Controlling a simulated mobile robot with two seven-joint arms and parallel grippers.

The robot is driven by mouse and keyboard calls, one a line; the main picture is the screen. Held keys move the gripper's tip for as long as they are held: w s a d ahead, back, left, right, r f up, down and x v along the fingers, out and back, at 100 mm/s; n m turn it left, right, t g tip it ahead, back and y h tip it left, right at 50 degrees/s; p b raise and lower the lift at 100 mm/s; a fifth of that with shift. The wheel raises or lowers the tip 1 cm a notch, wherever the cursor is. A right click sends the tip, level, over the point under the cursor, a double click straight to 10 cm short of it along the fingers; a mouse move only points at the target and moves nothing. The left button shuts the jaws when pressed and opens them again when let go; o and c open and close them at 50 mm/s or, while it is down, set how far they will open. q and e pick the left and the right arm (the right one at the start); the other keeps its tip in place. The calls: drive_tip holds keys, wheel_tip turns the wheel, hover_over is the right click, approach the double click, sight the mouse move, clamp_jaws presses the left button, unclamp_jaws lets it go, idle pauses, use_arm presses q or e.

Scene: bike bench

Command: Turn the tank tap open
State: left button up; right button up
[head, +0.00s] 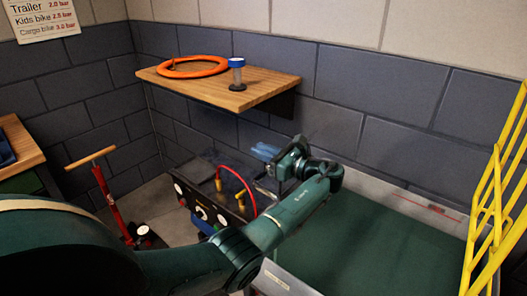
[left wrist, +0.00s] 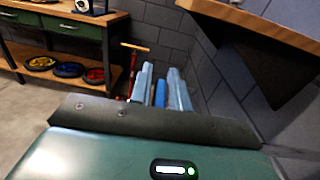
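The compressor's dark panel (head: 208,207) carries round gauges, and a red hose (head: 247,187) curves over it. Brass-coloured fittings (head: 218,182) stand on it; I cannot tell whether one is the tank tap. My left gripper (head: 265,152) is above and to the right of the panel, its pale blue fingers pointing left. In the left wrist view the fingers (left wrist: 160,90) are apart, with a blue shape (left wrist: 160,94) showing between them. It looks beyond the fingers rather than held. My right gripper is out of view.
A wooden wall shelf (head: 215,92) with an orange ring (head: 193,67) and a blue-capped cylinder (head: 237,74) is above the compressor. A red floor pump (head: 112,200) stands left. A green-topped platform (head: 370,240) and yellow frame (head: 495,190) are right.

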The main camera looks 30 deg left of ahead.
use_arm(q)
drive_tip(key=shift+o, duration=1.4)
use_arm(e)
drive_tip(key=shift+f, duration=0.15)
use_arm(q)
drive_tip(key=shift+d, duration=0.35)
drive_tip(key=d+b, duration=0.2)
drive_tip(key=d, duration=1)
drive_tip(key=shift+d, duration=0.25)
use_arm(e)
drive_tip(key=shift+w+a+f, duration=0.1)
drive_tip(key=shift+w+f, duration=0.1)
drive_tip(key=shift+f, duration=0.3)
use_arm(q)
drive_tip(key=shift+s, duration=0.1)
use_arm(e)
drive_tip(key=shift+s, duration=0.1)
